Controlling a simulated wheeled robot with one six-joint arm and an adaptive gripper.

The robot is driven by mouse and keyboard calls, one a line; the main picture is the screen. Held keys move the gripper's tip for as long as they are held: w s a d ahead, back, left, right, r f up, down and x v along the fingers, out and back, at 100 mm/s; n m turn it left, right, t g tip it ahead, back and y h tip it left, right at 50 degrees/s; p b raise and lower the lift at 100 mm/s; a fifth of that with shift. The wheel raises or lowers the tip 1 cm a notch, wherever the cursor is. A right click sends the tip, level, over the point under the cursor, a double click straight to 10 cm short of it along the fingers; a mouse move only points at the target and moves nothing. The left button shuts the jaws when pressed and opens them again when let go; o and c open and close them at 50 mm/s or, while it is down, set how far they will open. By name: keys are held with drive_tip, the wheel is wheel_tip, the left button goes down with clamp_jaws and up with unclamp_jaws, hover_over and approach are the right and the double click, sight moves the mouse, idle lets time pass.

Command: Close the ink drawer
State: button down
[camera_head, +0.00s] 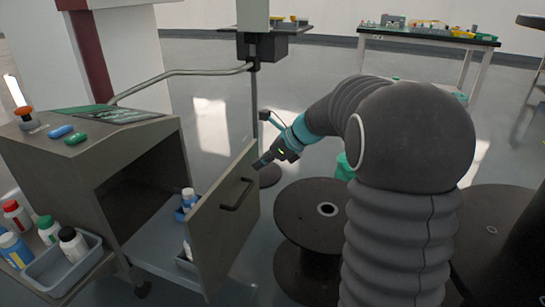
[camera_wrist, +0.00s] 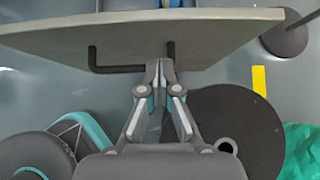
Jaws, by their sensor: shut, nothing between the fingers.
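The ink drawer (camera_head: 221,227) is pulled out of the grey cabinet (camera_head: 100,170), its front panel standing upright with a dark bar handle (camera_head: 237,194). Small white and blue bottles (camera_head: 188,197) sit inside behind the panel. My gripper (camera_head: 262,162) is at the outer side of the panel, near its top right edge. In the wrist view my gripper (camera_wrist: 160,66) is shut and empty, its tips close to the drawer front (camera_wrist: 140,40) and between the ends of the handle (camera_wrist: 120,68). I cannot tell whether the tips touch.
A black cable spool (camera_head: 312,215) stands on the floor right of the drawer.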

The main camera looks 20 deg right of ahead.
sight(238, 166)
drive_tip(key=shift+w+a+f, duration=0.1)
drive_tip(key=shift+w+a, duration=0.55)
drive_tip(key=shift+a, duration=0.25)
drive_tip(key=shift+w+a+f, duration=0.1)
drive_tip(key=shift+w+a, duration=0.55)
drive_tip(key=shift+a, duration=0.25)
